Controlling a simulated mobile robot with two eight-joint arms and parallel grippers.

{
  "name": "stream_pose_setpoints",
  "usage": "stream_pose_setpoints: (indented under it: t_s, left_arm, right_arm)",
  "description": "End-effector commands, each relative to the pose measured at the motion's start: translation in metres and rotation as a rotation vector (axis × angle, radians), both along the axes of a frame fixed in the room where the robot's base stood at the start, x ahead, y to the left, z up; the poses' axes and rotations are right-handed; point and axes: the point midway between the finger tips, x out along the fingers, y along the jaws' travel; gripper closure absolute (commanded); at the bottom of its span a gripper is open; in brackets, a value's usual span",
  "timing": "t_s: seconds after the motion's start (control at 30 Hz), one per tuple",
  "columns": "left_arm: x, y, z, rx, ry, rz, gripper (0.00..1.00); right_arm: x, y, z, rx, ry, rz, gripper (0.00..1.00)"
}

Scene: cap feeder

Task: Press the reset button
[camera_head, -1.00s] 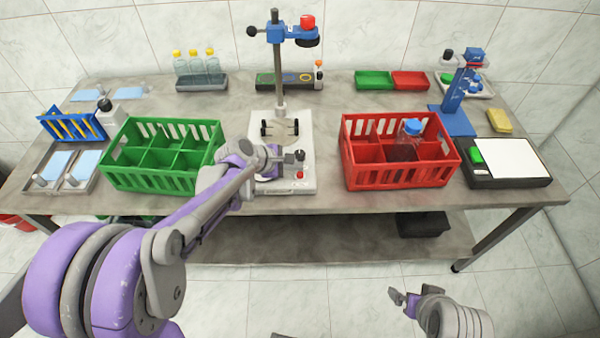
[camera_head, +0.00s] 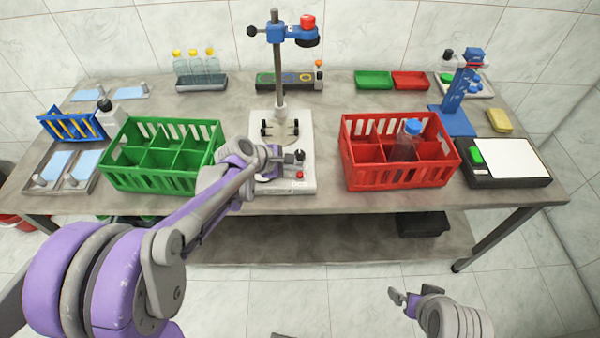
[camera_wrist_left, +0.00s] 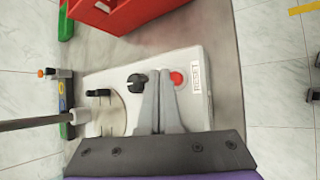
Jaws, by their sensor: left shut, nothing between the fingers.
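The red reset button (camera_head: 299,174) sits on the front of the white base of the feeder stand (camera_head: 303,187). In the left wrist view the button (camera_wrist_left: 177,78) lies beside a label reading RESET (camera_wrist_left: 196,84). My left gripper (camera_head: 282,157) is over the base's front, shut and empty. In the left wrist view its fingertips (camera_wrist_left: 157,75) point between the black knob (camera_wrist_left: 137,82) and the button, just to the button's left. I cannot tell its height above the base. My right gripper (camera_head: 402,298) is low in front of the table, far from the button; its finger gap is unclear.
The green crate (camera_head: 190,182) stands left of the stand, partly behind my left arm. The red crate (camera_head: 400,180) to the right holds a blue-capped bottle (camera_head: 407,143). Bare tabletop (camera_head: 328,165) lies between stand and red crate.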

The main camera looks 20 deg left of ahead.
Motion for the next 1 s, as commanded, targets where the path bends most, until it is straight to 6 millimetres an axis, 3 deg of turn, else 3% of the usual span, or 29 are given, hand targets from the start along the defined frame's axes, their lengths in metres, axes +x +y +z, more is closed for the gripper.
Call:
stream_pose_setpoints:
  t_s: [1.0]
  left_arm:
    - [0.0,0.0,-0.013,0.0,0.0,0.0,1.0]
  right_arm:
    - [-0.002,0.0,-0.011,0.0,0.004,0.0,0.0]
